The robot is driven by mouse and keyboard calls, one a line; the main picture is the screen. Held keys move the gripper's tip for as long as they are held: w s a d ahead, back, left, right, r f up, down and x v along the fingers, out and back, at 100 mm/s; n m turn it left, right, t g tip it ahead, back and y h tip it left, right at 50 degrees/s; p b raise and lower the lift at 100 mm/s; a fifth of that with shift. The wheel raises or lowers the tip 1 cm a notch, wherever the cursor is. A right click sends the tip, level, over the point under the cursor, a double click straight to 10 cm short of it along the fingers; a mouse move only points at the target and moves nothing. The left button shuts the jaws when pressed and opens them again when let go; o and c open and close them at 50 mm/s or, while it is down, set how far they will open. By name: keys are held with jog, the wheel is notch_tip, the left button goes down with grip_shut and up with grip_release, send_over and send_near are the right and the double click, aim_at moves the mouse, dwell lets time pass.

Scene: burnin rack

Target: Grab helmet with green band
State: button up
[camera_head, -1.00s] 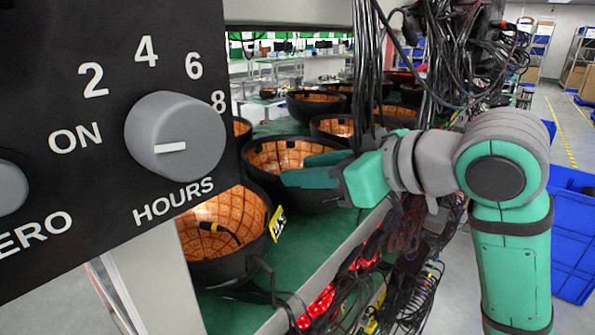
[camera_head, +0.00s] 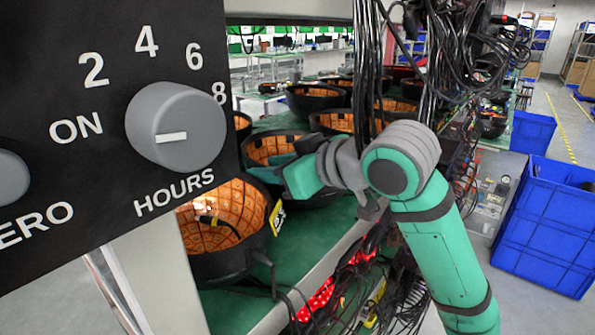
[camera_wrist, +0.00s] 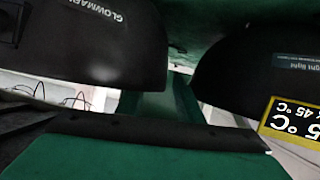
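Several black helmets lie upside down on the green shelf, with orange grid-patterned linings. No green band can be made out on any of them. My gripper (camera_head: 274,167) reaches in from the right at the second helmet from the front (camera_head: 266,148), covering part of its bowl. Its teal fingers look apart, with nothing seen between them; whether they touch the helmet is unclear. The front helmet (camera_head: 207,265) has a yellow tag (camera_head: 276,217). In the wrist view, one black helmet marked GLOWMARK (camera_wrist: 95,45) is at left and another (camera_wrist: 245,65) at right.
A black timer panel (camera_head: 70,130) blocks the left foreground. Black cables (camera_head: 370,70) hang beside my arm, and more tangle along the shelf's front edge (camera_head: 290,305). Blue crates (camera_head: 550,225) stand on the floor at right. Further helmets (camera_head: 315,100) crowd the shelf behind.

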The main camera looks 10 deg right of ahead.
jog(key=shift+a, duration=0.1)
jog(key=shift+c, duration=0.5)
grip_shut()
jog(key=shift+r, duration=0.15)
